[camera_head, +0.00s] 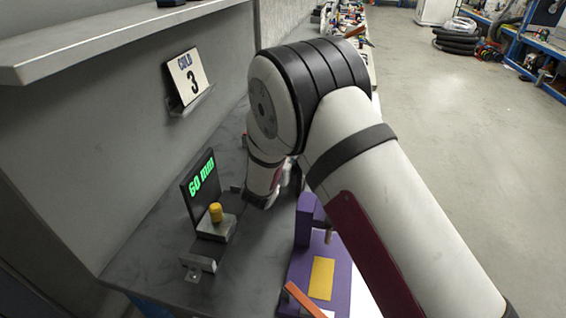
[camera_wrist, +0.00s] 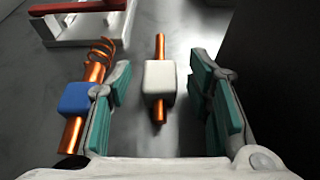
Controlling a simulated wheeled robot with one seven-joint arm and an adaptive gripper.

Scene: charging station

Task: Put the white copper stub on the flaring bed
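The white copper stub, a copper rod through a white block (camera_wrist: 159,78), lies on the dark bench top in the wrist view. My gripper (camera_wrist: 162,72) is open, with teal pads on either side of the white block and visible gaps at both sides. In the head view my gripper (camera_head: 265,197) is mostly hidden by my arm, and the white stub cannot be made out. Which fixture is the flaring bed is not clear: a purple stand (camera_head: 301,262) with a yellow plate and a grey fixture (camera_head: 216,229) with a yellow knob both show.
A copper stub with a blue block (camera_wrist: 75,99) lies just outside my left finger. A white frame (camera_wrist: 118,30) with a red bar is beyond it. A "60 mm" display (camera_head: 201,186) stands behind the grey fixture. A shelf (camera_head: 105,40) overhangs the bench at left.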

